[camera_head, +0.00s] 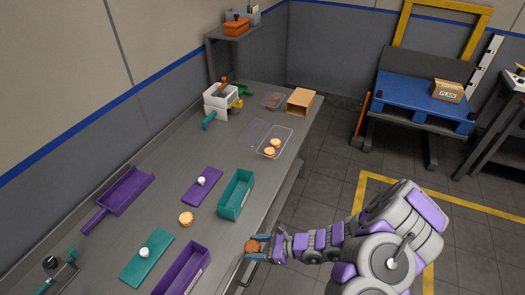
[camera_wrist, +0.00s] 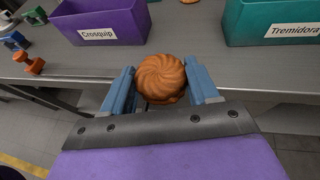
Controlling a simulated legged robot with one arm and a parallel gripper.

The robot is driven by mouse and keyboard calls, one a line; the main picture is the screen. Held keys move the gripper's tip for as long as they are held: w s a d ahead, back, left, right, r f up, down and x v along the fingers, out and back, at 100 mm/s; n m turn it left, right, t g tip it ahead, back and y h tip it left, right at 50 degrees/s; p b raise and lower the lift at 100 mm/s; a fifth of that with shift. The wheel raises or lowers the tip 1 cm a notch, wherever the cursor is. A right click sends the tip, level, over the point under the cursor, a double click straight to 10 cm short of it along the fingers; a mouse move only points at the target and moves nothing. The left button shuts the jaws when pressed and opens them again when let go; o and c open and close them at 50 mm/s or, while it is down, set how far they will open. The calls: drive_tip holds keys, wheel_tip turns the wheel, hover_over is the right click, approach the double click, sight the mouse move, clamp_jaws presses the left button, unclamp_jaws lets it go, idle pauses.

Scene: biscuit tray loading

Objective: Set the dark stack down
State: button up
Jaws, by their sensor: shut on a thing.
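The dark stack (camera_head: 251,246) is brown, round biscuits with swirled ridges; it also shows in the wrist view (camera_wrist: 161,76), where a lower biscuit edge peeks out under the top one. My gripper (camera_head: 257,246) is shut on it, with one blue finger at each side in the wrist view (camera_wrist: 160,92). The stack is held at the front edge of the long grey counter (camera_head: 222,235), between a purple bin (camera_head: 184,268) and a teal bin (camera_head: 236,194). In the wrist view the purple bin is labelled Crosquip and the teal one Tremidora. The stack's underside is hidden.
A lighter biscuit (camera_head: 186,218) lies on the counter. Farther back, a clear tray (camera_head: 284,134) holds paler biscuits. Purple (camera_head: 209,181) and teal (camera_head: 138,266) mats each bear a white ball-like thing. A purple scoop-like tray (camera_head: 120,197) lies by the wall.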

drive_tip(key=w+d+r+m+t+h, duration=0.1)
drive_tip(key=w+d+r+m+t, duration=0.25)
drive_tip(key=w+r, duration=0.4)
drive_tip(key=w+d+r+m+t+h, duration=0.2)
drive_tip(key=w+d+r+t, duration=0.15)
drive_tip(key=w+r, duration=0.4)
drive_tip(key=w+d+r+m+t+h, duration=0.1)
drive_tip(key=d+r, duration=0.4)
drive_tip(key=r, duration=0.5)
drive_tip(key=w+d+r+m+t+h, duration=0.2)
drive_tip(key=d+r+m+h, duration=0.3)
drive_tip(key=r, duration=0.5)
drive_tip(key=shift+w+d+m, duration=0.15)
drive_tip(key=shift+w+m, duration=0.2)
drive_tip(key=shift+m, duration=0.2)
